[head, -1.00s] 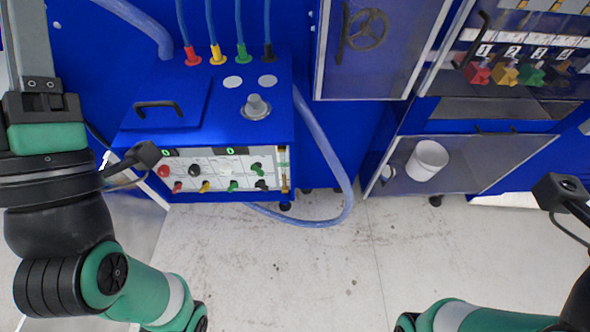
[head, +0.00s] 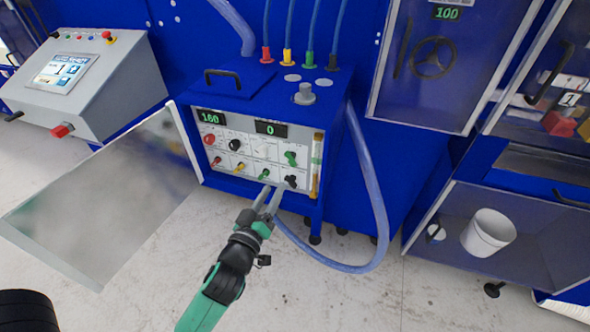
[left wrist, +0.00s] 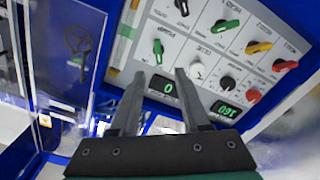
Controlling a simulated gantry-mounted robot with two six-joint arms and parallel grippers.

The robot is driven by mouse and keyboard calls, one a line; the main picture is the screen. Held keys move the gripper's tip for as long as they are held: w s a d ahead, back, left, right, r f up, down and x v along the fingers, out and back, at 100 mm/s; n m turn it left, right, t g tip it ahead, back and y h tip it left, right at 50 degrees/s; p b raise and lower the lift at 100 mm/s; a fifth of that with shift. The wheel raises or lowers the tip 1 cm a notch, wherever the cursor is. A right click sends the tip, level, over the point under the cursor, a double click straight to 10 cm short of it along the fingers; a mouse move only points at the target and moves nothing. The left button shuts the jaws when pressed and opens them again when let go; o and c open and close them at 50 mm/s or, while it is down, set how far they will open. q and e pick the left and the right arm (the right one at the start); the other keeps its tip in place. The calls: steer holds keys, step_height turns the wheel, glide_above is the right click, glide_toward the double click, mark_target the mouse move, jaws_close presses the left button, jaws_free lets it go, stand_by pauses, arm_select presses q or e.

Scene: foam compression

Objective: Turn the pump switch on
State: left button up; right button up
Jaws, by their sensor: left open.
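The control panel (head: 250,152) is on the front of a blue cabinet, with red, black, yellow and green controls in two rows. My left gripper (head: 268,190) is open and empty in front of the panel's lower edge. In the left wrist view its fingers (left wrist: 159,74) point at the panel, either side of the "0" display. My right gripper is not in view.
A grey console (head: 85,80) stands further left. A blue hose (head: 370,190) loops down at the right.

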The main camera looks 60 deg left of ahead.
mark_target(289, 161)
arm_select(q)
steer(key=b+x, duration=0.1)
steer(key=x, duration=1)
steer(key=shift+w+a+r, duration=0.1)
steer(key=shift+w+a, duration=0.05)
steer(key=shift+w, duration=0.1)
steer(key=shift+c, duration=0.2)
jaws_close()
